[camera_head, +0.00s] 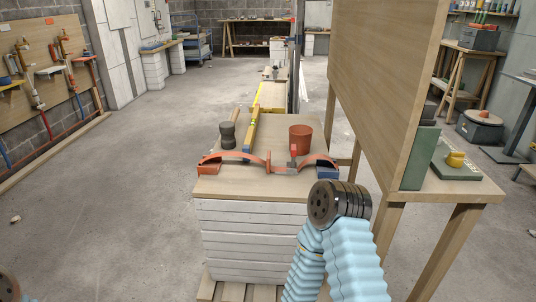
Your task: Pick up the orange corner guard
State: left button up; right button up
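Low orange curved pieces lie along the near part of the wooden-topped bench (235,187). One orange arch (235,155) is at the left and another orange curve (322,158) is at the right. I cannot tell whether they are one piece or two, or which is the orange corner guard. A bent joint of my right arm, with light blue sleeves and a dark round end, shows in front of the bench's right side. Neither gripper shows in the head view.
A dark waisted pot (227,135), a yellow level (252,130), a terracotta pot (300,139) and a red-topped tool (293,153) stand near the orange pieces. A tall wooden panel (380,75) rises at the right.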

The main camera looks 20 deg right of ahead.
aim_at(211, 170)
jog(key=z, duration=0.35)
jog(key=i+j+z, duration=0.15)
jog(key=z, duration=0.25)
jog(key=i+j+z, duration=0.1)
jog(key=j+z, duration=0.5)
jog(key=z, duration=0.15)
jog(key=i, duration=0.05)
